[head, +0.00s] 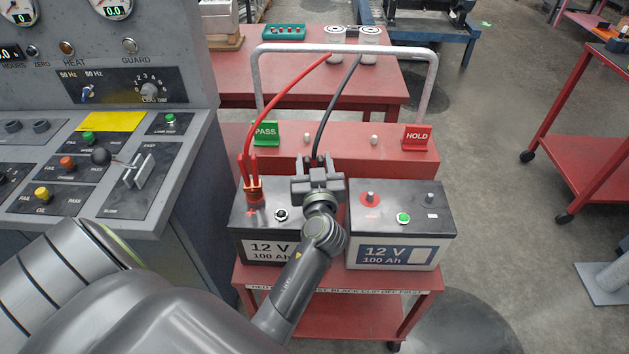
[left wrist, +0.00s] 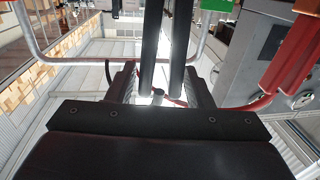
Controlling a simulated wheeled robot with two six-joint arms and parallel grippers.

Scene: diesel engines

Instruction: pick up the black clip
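The black clip (head: 315,160) stands at the back of the left battery (head: 262,222), with a black cable (head: 325,108) running up from it. My left gripper (head: 318,172) is over that battery's back edge, its fingers spread on either side of the clip's upper part. In the left wrist view, two dark upright bars of the clip (left wrist: 151,45) show between the fingers (left wrist: 160,85), which look apart. The head view hides the clip's lower part behind my gripper. My right gripper is not in view.
A red clip (head: 253,190) with a red cable sits on the left battery, close left of my gripper. The right battery (head: 395,255) stands beside it. Behind are a green PASS sign (head: 266,133), a red HOLD sign (head: 417,137) and a grey rail (head: 429,85). A control console (head: 165,210) stands left.

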